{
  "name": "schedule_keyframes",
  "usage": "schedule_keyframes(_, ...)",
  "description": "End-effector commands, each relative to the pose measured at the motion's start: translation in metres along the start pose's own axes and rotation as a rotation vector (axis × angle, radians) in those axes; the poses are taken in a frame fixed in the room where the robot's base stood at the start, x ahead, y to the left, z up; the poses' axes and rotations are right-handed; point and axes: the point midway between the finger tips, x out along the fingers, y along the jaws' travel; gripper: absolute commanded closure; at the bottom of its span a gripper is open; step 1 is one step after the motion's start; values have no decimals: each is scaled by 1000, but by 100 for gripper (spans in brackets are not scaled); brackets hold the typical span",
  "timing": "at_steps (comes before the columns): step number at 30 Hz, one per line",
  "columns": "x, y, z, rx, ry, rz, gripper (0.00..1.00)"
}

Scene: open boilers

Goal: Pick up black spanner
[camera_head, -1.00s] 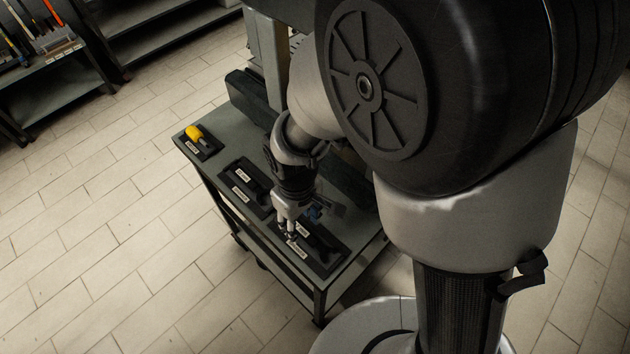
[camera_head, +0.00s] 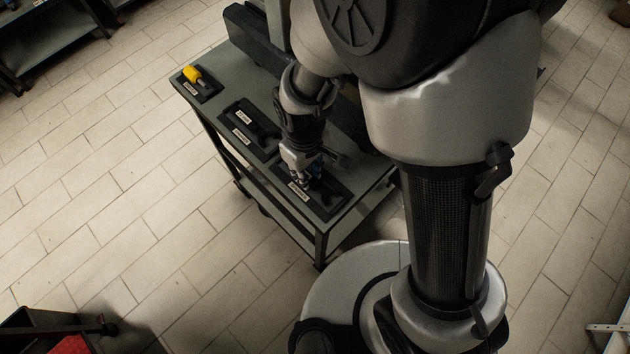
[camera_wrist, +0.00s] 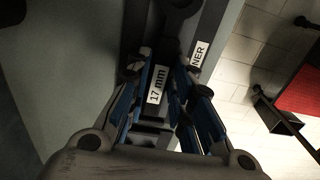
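The black spanner (camera_wrist: 177,14) lies in a black tray (camera_head: 336,203) at the near end of the grey trolley top. Its dark head shows at the top of the wrist view; it is hard to make out against the tray in the head view. A "17 mm" label (camera_wrist: 158,85) shows between my fingers, and another ending in "NER" is beside it. My gripper (camera_wrist: 162,82) is open, with blue-padded fingers spread either side of the tray's middle. In the head view my gripper (camera_head: 302,181) points down at this tray. Finger contact with the spanner cannot be told.
The trolley (camera_head: 222,80) also carries a middle black tray (camera_head: 236,126) with a dark tool and a far tray with a yellow-handled tool (camera_head: 194,75). A red-topped object (camera_wrist: 301,90) stands beyond the trolley. Tiled floor at left is mostly clear.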

Motion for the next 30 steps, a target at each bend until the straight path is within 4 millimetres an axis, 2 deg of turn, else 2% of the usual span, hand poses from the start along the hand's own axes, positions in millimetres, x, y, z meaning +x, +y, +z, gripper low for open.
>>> schedule_keyframes(8, 0, 0, 0, 0, 0, 0, 100)
schedule_keyframes(23, -1, 0, 0, 0, 1, 0, 100)
schedule_keyframes(30, -18, 0, -1, 0, 3, 1, 100)
